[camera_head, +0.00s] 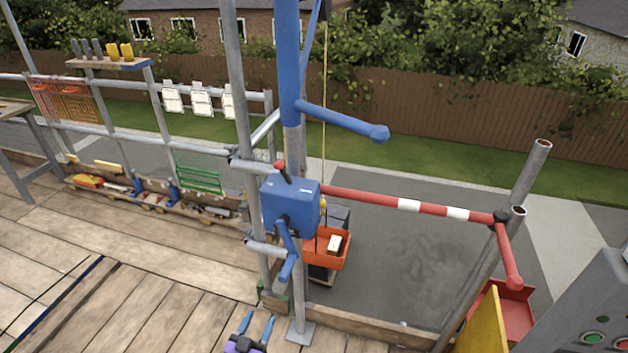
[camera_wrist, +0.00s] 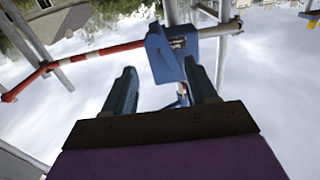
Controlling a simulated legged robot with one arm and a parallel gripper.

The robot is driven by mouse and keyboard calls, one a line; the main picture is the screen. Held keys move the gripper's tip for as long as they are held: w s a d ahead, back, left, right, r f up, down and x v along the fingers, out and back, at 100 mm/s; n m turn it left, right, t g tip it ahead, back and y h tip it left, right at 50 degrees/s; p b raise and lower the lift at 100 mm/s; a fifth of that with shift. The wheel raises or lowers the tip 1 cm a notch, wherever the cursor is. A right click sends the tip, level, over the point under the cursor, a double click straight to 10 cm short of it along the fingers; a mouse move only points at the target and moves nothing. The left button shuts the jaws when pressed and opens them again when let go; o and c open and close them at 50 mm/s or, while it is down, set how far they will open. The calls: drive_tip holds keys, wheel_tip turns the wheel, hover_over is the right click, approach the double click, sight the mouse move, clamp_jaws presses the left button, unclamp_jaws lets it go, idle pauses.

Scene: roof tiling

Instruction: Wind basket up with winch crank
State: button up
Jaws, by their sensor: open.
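The blue winch box (camera_head: 290,208) is fixed to the upright scaffold pole and has a red-tipped lever on top. Its blue crank (camera_head: 287,245) hangs downward on the near side, with the grip at the lower end. The orange basket (camera_head: 327,250) hangs just beyond the edge on a thin rope (camera_head: 324,110) and holds a pale block and dark items. My gripper (camera_head: 257,322) is open and empty, below and apart from the crank. In the wrist view, the winch box (camera_wrist: 163,54) shows ahead between my open fingers (camera_wrist: 160,68); the crank is mostly hidden there.
A red-and-white bar (camera_head: 410,206) closes the gap right of the winch. A blue arm (camera_head: 345,123) juts out above it. A grey control panel (camera_head: 590,315) stands at lower right. Tools and trays line the left railing. The plank floor (camera_head: 130,300) at left is clear.

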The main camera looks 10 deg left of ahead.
drive_tip(key=w+r+m+g+y, duration=0.1)
drive_tip(key=w+r+g+y, duration=0.1)
drive_tip(key=w+r+g, duration=0.6)
drive_tip(key=w+d+r+g+y, duration=0.1)
drive_tip(key=d+r+g+y, duration=0.15)
drive_tip(key=d+r, duration=0.6)
drive_tip(key=s+d+r+g+h, duration=0.1)
drive_tip(key=s+d+r+g, duration=0.2)
drive_tip(key=s+d, duration=0.7)
drive_tip(key=s+d+r+n+g+h, duration=0.1)
drive_tip(key=s+d+r+g, duration=0.2)
drive_tip(key=s+d, duration=0.7)
drive_tip(key=s+d+r+n+g+h, duration=0.1)
drive_tip(key=s+d+r+g, duration=0.2)
drive_tip(key=s+d, duration=0.7)
drive_tip(key=s+r, duration=0.2)
drive_tip(key=s, duration=0.2)
drive_tip(key=shift+d, duration=0.25)
drive_tip(key=shift+w, duration=0.1)
